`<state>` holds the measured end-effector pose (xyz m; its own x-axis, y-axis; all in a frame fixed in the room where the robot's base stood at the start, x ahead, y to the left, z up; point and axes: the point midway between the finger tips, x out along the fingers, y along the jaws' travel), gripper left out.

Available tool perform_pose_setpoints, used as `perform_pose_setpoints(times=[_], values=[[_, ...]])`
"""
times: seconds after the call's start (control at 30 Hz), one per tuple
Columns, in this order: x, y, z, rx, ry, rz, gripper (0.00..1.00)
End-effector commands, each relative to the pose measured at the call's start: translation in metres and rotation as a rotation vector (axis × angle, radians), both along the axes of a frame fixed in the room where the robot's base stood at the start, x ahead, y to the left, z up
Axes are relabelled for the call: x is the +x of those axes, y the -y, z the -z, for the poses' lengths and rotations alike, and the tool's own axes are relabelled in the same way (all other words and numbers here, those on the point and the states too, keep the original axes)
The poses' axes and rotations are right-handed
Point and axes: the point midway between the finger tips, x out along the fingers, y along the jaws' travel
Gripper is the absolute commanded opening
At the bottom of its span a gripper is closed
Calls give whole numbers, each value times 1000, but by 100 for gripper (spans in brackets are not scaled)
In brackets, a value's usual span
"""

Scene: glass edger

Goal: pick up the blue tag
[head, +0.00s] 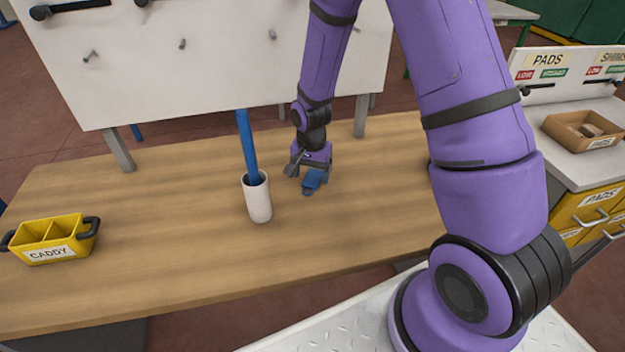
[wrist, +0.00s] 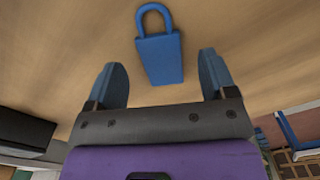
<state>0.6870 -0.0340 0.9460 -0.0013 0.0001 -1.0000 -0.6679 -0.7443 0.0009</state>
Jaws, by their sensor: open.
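The blue tag (wrist: 160,58) shows in the wrist view as a flat block with a loop at its far end, on the wooden table. In the head view the blue tag (head: 312,182) appears right by my gripper (head: 307,172), partly hard to separate from the fingers. In the wrist view my gripper (wrist: 163,82) is open, with one finger on each side of the tag's near end. The loop points away from the gripper. I see gaps between the tag and both fingers. Nothing is held.
A white cup (head: 257,203) with a tall blue stick (head: 246,145) stands just left of my gripper. A yellow caddy (head: 55,240) sits at the table's left. A white pegboard (head: 215,85) stands behind. The wooden table (head: 170,270) is bare in front.

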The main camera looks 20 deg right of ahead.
Motion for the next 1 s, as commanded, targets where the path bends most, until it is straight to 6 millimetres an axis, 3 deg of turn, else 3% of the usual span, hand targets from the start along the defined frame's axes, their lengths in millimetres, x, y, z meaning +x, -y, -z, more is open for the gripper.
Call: perform_pose_setpoints(times=[0.2,0.8,0.87,1.0], values=[[0,0,20,0,0,-1,78],[0,0,23,-1,1,-1,78],[0,0,23,0,1,-1,66],[0,0,23,0,1,-1,34]])
